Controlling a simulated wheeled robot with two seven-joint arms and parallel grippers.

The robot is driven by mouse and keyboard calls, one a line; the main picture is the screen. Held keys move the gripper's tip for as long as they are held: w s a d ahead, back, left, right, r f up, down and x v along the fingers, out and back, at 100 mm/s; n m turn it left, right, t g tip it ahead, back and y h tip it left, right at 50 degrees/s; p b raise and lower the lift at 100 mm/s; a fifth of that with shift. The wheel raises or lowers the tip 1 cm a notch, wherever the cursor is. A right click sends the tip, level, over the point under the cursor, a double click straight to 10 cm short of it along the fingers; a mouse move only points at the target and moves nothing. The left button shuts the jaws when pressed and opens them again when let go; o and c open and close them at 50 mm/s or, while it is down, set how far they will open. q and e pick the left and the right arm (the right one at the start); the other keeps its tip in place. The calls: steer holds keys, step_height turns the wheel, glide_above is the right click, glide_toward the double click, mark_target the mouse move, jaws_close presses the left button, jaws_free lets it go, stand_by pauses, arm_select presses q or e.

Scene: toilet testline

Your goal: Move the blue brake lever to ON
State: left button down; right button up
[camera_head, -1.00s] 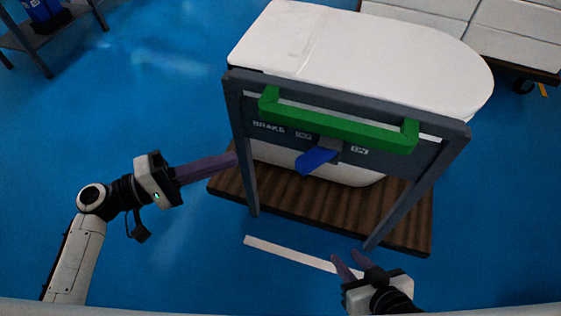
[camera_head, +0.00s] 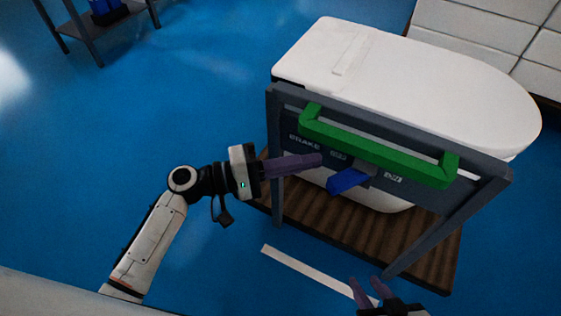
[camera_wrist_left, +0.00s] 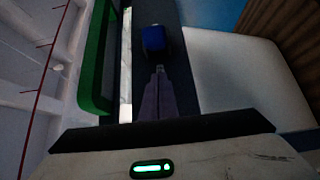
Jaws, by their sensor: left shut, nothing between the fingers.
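The blue brake lever (camera_head: 347,180) sits on the dark grey panel of the cart frame, below the green handle (camera_head: 375,147). It points toward the lower left, between the left label beside "BRAKE" (camera_head: 338,155) and the ON label (camera_head: 393,177). My left gripper (camera_head: 320,160) is shut and empty, its purple fingertips just left of the lever. In the left wrist view the lever (camera_wrist_left: 154,38) is straight ahead of the shut fingertips (camera_wrist_left: 160,70), with a small gap apparent. My right gripper (camera_head: 367,283) has its fingers apart near the bottom edge, empty.
A white toilet (camera_head: 420,85) lies on the cart's brown slatted base (camera_head: 430,255), behind the frame. White boxes (camera_head: 475,35) stand at the back right. A shelf with blue items (camera_head: 100,25) is at the back left.

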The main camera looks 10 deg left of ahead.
mark_target(349, 178)
arm_select(q)
steer(key=shift+s+d, duration=0.45)
steer(key=shift+s, duration=0.3)
steer(key=shift+s+d, duration=0.45)
steer(key=shift+s, duration=0.3)
arm_select(e)
steer(key=shift+w+a+r, duration=0.1)
steer(key=shift+r, duration=0.3)
arm_select(q)
steer(key=shift+s+f, duration=0.1)
